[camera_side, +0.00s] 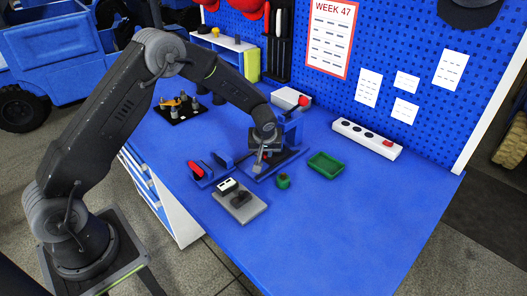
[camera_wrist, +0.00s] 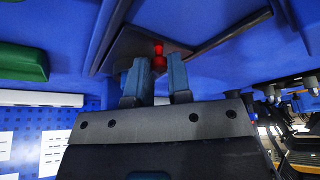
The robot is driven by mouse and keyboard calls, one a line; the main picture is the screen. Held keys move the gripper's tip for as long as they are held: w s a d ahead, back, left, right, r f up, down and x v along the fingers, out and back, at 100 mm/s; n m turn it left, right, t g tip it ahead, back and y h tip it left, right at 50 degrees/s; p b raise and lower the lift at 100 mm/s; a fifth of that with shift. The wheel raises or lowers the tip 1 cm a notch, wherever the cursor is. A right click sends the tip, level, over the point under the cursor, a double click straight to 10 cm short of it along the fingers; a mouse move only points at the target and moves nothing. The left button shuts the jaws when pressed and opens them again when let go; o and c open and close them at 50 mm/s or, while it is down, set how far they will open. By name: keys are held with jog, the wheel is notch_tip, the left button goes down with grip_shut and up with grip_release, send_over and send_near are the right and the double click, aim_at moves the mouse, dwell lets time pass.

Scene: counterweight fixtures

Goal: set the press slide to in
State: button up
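The press fixture is a blue plate (camera_side: 288,163) with a blue upright (camera_side: 293,132) behind my gripper. My gripper (camera_side: 260,160) points down at the fixture and hides part of it in the side view. In the wrist view my gripper (camera_wrist: 159,68) has its two blue-grey fingers apart. A red knob (camera_wrist: 158,50) on a dark plate (camera_wrist: 128,43) shows in line with the gap between them. I cannot tell whether the fingers touch it. Which part is the slide, and its position, is not clear.
A red-handled blue fixture (camera_side: 196,170) and a grey block with a black part (camera_side: 240,205) stand at the front. A power strip (camera_side: 365,138) runs along the back. The front right table is clear.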

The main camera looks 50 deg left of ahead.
jog(key=shift+o, duration=0.9)
jog(key=v, duration=1.4)
jog(key=shift+o, duration=0.5)
jog(key=shift+f, duration=0.1)
jog(key=shift+o, duration=0.7)
jog(key=shift+s+d+f, duration=0.1)
jog(key=shift+s+f, duration=0.05)
jog(key=s+d+f+y, duration=0.1)
jog(key=s+d+f+t+y, duration=0.1)
jog(key=s, duration=0.1)
jog(key=shift+d+f+t+y, duration=0.2)
jog(key=shift+f+t+y, duration=0.1)
jog(key=shift+t+y, duration=0.3)
jog(key=shift+t, duration=0.5)
jog(key=x, duration=1.3)
jog(key=shift+w+d+f, duration=0.1)
jog(key=shift+d+f, duration=0.2)
jog(key=shift+f, duration=0.15)
